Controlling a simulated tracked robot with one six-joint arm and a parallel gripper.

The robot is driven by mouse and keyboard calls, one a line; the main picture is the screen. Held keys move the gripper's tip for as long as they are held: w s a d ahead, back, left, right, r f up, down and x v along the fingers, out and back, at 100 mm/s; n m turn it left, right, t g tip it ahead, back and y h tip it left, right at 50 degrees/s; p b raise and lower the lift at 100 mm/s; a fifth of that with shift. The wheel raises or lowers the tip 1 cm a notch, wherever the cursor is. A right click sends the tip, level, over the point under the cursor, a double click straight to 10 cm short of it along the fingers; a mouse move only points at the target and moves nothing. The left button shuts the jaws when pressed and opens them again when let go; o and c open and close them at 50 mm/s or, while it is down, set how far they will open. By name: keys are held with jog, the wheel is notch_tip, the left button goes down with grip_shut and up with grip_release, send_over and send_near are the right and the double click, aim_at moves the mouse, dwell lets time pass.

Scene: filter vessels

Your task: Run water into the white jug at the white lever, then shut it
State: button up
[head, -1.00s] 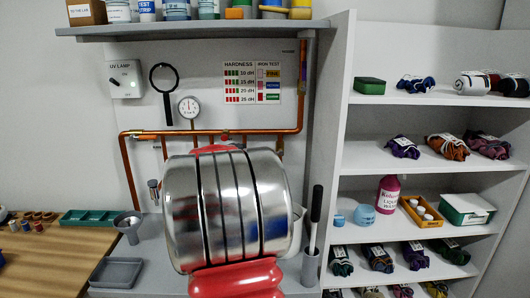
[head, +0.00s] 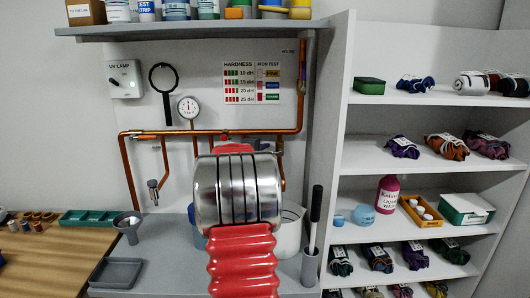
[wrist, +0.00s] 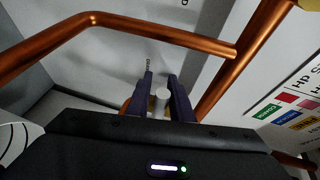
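In the head view, a white vessel that looks like the jug (head: 290,237) stands on the grey bench, partly hidden behind my arm. Its inside and any water cannot be seen. My arm covers the middle of the copper piping, and the white lever and my gripper are hidden there. In the wrist view, the two dark fingers of my gripper (wrist: 162,88) stand apart. A short pale cylinder (wrist: 162,99), possibly the white lever, shows between them; I cannot tell whether they touch it.
Copper pipes (wrist: 150,28) cross close above the fingers in the wrist view. In the head view, a tap (head: 153,184), a grey funnel (head: 128,222) and a grey tray (head: 116,272) are at left. A holder with a black-handled tool (head: 310,266) stands right of the jug.

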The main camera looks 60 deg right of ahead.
jog(key=shift+c, duration=0.3)
grip_shut()
jog(key=shift+w+f, duration=0.1)
